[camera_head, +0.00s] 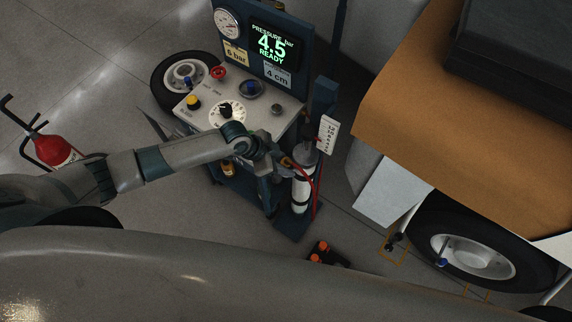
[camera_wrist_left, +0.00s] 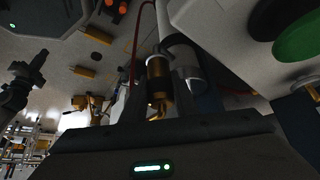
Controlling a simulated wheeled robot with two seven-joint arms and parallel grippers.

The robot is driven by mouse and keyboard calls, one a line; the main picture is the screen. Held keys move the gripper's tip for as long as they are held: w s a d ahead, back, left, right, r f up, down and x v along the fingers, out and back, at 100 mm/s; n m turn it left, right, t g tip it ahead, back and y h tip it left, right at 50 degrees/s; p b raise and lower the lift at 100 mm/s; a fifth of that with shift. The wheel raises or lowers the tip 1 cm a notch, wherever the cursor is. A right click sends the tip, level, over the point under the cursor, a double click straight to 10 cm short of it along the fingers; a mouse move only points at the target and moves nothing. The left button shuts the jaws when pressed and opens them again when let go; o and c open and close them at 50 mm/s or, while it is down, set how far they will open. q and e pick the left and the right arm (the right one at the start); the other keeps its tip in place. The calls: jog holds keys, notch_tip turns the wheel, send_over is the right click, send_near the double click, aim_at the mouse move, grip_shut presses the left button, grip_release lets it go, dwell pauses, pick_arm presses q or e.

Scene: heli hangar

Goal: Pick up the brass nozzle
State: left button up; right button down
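The brass nozzle (camera_wrist_left: 158,78) shows in the left wrist view as a short upright brass and dark cylinder, in front of a pale bottle (camera_wrist_left: 186,62). My left gripper (camera_wrist_left: 160,96) has its two dark fingers apart, one on each side of the nozzle. It looks open, with no clear contact on the nozzle. In the head view my left gripper (camera_head: 285,160) is at the right end of the cart, beside the bottle and red hose, and its fingers and the nozzle are mostly hidden by my wrist. My right gripper is not in view.
The cart's control panel (camera_head: 240,105) with knobs and a pressure display (camera_head: 273,46) stands just behind my left arm. A white and grey bottle (camera_head: 301,188) with a red hose (camera_head: 316,190) stands at its right. A fire extinguisher (camera_head: 56,150) and an aircraft wheel (camera_head: 472,256) are farther off.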

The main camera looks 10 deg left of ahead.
aim_at(289, 161)
pick_arm(q)
grip_shut()
jog(key=shift+r, duration=0.1)
jog(key=shift+r+b, duration=0.4)
jog(key=shift+r, duration=0.4)
notch_tip(289, 161, up, 2)
jog(key=shift+r+b, duration=0.2)
jog(key=shift+b, duration=0.3)
jog(key=s+d+r+b, duration=0.1)
jog(key=s+d+r, duration=0.1)
jog(key=s, duration=0.3)
jog(key=s+d+r+b, duration=0.1)
jog(key=s+d+r, duration=0.2)
jog(key=s+r, duration=0.2)
jog(key=shift+s, duration=0.3)
